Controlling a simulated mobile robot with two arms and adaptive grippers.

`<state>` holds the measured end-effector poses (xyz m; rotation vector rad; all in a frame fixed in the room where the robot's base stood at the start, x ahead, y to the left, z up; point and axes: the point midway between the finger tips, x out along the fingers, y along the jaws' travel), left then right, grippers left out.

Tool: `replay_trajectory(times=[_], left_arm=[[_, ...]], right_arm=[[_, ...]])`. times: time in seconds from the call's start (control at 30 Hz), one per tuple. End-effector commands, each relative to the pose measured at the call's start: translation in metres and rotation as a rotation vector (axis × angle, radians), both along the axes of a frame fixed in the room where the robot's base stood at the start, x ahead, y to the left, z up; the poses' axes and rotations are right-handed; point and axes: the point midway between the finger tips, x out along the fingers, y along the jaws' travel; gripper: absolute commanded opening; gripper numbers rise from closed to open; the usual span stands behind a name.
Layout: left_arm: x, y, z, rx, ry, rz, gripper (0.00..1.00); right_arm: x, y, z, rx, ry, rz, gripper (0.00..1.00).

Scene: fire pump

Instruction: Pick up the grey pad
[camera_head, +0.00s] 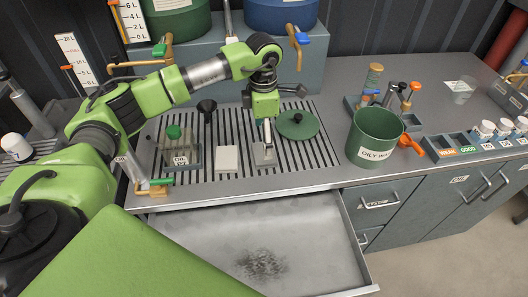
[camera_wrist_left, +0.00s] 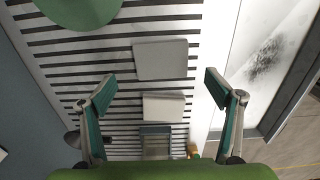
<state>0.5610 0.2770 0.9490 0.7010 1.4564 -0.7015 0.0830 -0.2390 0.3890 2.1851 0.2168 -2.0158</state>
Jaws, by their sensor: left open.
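The grey pad (camera_wrist_left: 161,59) lies flat on the slatted drain board, near the green lid, in the left wrist view. In the head view the grey pad (camera_head: 264,157) is partly hidden by my left gripper (camera_head: 267,134). My left gripper (camera_wrist_left: 160,81) is open and empty, pointing down above the board. Its fingertips are spread wider than the pad, and the pad shows between and slightly beyond them. A paler, whitish pad (camera_wrist_left: 164,107) lies beside it, also seen in the head view (camera_head: 227,158). My right gripper is not in view.
A green lid (camera_head: 297,125) lies right of the grey pad, and a rack with a green-capped bottle (camera_head: 179,153) stands left. A green bucket (camera_head: 374,139) stands on the counter to the right. An open drawer (camera_head: 270,240) juts out below the counter's front edge.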

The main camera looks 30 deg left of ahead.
Motion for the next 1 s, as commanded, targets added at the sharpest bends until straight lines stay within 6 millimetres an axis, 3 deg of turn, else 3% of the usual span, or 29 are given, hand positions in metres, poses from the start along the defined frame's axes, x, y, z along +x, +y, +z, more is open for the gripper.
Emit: replay_trajectory(times=[0.17,0.4,0.7,0.87,1.0], left_arm=[[-0.001,-0.001,-0.012,-0.001,0.004,0.0,0.83],[-0.001,-0.003,-0.047,-0.001,0.002,0.0,0.83],[-0.001,-0.003,-0.055,-0.001,0.0,0.0,0.83],[-0.001,-0.002,-0.055,-0.001,0.0,0.0,0.48],[-0.001,-0.002,-0.055,-0.001,0.0,0.0,0.47]], right_arm=[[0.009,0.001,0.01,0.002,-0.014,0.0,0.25],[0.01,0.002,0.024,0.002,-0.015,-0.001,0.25],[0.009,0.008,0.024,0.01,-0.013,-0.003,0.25],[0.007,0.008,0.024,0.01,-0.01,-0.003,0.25],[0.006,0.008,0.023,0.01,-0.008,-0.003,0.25]])
